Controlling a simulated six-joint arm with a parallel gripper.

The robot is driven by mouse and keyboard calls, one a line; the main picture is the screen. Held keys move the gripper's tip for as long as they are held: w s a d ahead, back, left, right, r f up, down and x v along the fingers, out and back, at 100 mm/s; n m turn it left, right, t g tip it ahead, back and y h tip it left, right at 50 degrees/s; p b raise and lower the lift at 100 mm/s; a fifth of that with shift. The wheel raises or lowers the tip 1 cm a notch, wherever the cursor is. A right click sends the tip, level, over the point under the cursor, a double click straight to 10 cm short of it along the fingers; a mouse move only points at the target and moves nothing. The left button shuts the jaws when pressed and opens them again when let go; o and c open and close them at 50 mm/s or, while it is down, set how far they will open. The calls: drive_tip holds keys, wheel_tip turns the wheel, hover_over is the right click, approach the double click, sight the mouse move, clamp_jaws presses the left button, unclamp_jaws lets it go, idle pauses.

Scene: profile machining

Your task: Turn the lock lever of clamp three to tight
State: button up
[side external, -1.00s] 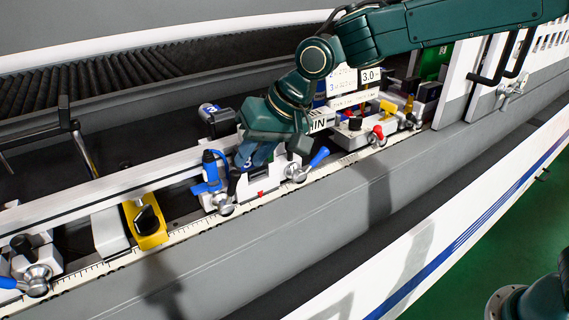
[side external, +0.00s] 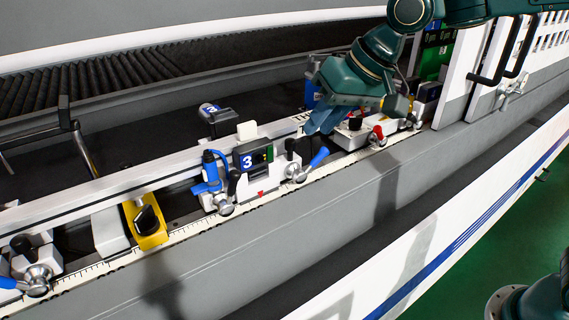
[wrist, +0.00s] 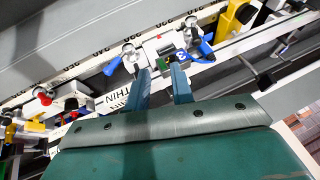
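Clamp three (side external: 252,180) is a white block on the rail with a dark panel marked 3; it also shows in the wrist view (wrist: 166,47). A blue-handled lever (side external: 319,157) on a silver hub is at its right end, its handle pointing up and right. In the wrist view this lever (wrist: 112,66) is left of the fingers. A blue toggle-like part (side external: 211,172) stands at the clamp's left end. My gripper (side external: 317,126) is above and right of clamp three, apart from it. In the wrist view its fingers (wrist: 161,78) are apart and empty.
A red-handled lever (side external: 377,134) is on the unit to the right. A yellow block (side external: 147,222) sits on the rail to the left. A white profile beam (side external: 130,182) runs behind the clamps. The grey front face (side external: 300,235) is clear.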

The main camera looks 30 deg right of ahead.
drive_tip(key=shift+h, duration=0.3)
drive_tip(key=shift+s+d+r, duration=0.25)
drive_tip(key=shift+s+d, duration=0.6)
drive_tip(key=shift+d, duration=0.15)
drive_tip(key=shift+s+d+r, duration=0.25)
drive_tip(key=shift+s+d, duration=0.55)
drive_tip(key=shift+d, duration=0.15)
drive_tip(key=c, duration=0.3)
drive_tip(key=shift+a, duration=0.1)
clamp_jaws()
drive_tip(key=w+a+f+m+g+y, duration=0.2)
drive_tip(key=w+a+m, duration=0.1)
drive_tip(key=w+m, duration=0.3)
drive_tip(key=w+a+f+m+g+y, duration=0.2)
drive_tip(key=w+m, duration=0.5)
drive_tip(key=m, duration=0.4)
drive_tip(key=shift+w+a+f+g, duration=0.15)
drive_tip(key=shift+a+f+g, duration=0.4)
drive_tip(key=shift+a, duration=0.5)
